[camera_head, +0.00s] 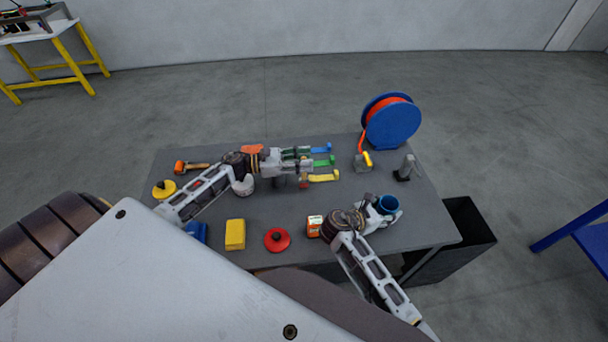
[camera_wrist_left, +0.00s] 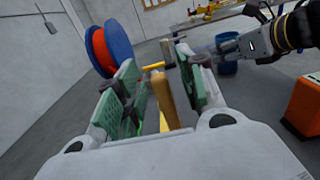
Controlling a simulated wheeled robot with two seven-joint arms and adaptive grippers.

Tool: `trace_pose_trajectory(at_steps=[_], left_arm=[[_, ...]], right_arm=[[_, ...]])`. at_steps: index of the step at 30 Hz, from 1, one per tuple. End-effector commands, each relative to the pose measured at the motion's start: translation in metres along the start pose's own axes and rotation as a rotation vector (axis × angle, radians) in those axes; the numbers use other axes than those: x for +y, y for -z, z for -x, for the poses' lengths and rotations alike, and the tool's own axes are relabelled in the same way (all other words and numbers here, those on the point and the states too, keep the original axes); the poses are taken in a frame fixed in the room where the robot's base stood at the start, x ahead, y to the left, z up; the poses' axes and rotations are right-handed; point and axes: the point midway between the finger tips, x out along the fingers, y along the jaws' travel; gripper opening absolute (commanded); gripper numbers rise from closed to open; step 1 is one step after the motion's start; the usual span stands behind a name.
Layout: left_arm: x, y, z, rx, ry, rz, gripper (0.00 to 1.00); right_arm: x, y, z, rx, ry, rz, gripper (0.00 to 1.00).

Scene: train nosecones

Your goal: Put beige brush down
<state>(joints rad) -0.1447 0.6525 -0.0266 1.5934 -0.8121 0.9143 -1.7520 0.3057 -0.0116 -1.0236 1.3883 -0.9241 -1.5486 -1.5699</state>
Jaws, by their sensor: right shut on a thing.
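A beige bar (camera_wrist_left: 166,98), which looks like the beige brush, shows between the fingers of my left gripper (camera_wrist_left: 160,98) in the left wrist view. The green-padded fingers stand apart on either side of it, with gaps visible. The gripper partly hides these.

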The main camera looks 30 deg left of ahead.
Motion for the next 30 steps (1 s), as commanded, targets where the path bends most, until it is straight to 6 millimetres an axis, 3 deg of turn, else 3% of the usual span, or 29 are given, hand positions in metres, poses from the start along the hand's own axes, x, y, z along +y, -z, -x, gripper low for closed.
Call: trace_pose_trajectory(at_steps=[15,24,30], left_arm=[[0.0,0.0004,-0.0016,0.001,0.0,0.0,0.39],[0.0,0.0003,-0.0015,0.001,0.0,0.0,0.01],[0.0,0.0002,-0.0016,0.0,0.0,0.0,0.0]], right_arm=[[0.0001,-0.0001,0.0001,0.0,0.0,0.0,0.24],[0.0001,-0.0002,0.0,0.0,0.0,0.0,0.24],[0.0001,-0.0002,0.0,0.0,0.0,0.0,0.24]])
